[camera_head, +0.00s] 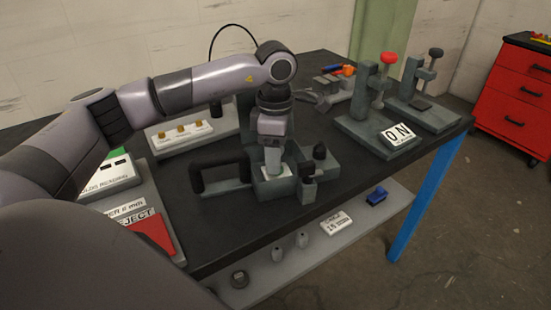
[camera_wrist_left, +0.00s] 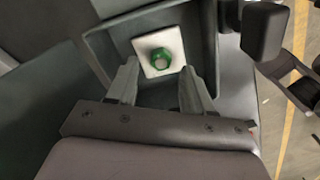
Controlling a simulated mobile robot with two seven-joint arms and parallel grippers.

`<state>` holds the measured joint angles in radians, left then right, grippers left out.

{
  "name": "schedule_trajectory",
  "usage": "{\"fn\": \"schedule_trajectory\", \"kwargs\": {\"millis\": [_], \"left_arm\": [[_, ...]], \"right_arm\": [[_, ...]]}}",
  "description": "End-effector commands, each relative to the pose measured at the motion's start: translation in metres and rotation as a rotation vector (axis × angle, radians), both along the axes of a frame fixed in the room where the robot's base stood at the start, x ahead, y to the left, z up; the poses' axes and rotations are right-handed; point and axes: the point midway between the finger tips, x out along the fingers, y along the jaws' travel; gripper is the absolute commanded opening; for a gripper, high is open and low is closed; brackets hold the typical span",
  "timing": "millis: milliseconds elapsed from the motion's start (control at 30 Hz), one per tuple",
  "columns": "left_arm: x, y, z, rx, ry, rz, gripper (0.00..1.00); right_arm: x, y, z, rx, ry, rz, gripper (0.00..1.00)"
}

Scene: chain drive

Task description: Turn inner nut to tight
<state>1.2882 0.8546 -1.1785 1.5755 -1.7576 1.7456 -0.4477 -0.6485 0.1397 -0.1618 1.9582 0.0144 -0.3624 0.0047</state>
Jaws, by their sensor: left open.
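A green nut (camera_wrist_left: 161,58) sits on a white square plate (camera_wrist_left: 148,44) inside a grey open-topped housing (camera_wrist_left: 104,50) in the left wrist view. My left gripper (camera_wrist_left: 158,72) is open, with its two fingers on either side of the near edge of the plate and apart from the nut. My right gripper is not in view.
A black handle (camera_head: 197,178) rises left of the gripper, and dark knobs (camera_head: 319,152) stand close on its right. A stand with an "ON" card (camera_head: 398,135) is at the right. A tray with brass pieces (camera_head: 180,131) is behind.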

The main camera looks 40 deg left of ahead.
Motion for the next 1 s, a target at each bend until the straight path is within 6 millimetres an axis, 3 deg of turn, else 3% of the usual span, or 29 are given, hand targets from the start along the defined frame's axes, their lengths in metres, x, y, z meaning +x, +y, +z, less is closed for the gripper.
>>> {"fn": "schedule_trajectory", "kwargs": {"millis": [100, 333, 1000], "left_arm": [[0.001, -0.001, 0.023, -0.003, -0.006, -0.001, 0.51], [0.001, -0.001, 0.050, -0.003, -0.004, -0.001, 0.51], [0.000, 0.000, 0.053, -0.001, -0.002, -0.001, 0.51]], "right_arm": [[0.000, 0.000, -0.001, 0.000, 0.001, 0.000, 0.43], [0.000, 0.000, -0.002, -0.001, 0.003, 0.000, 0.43], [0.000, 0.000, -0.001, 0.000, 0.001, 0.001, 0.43]]}}
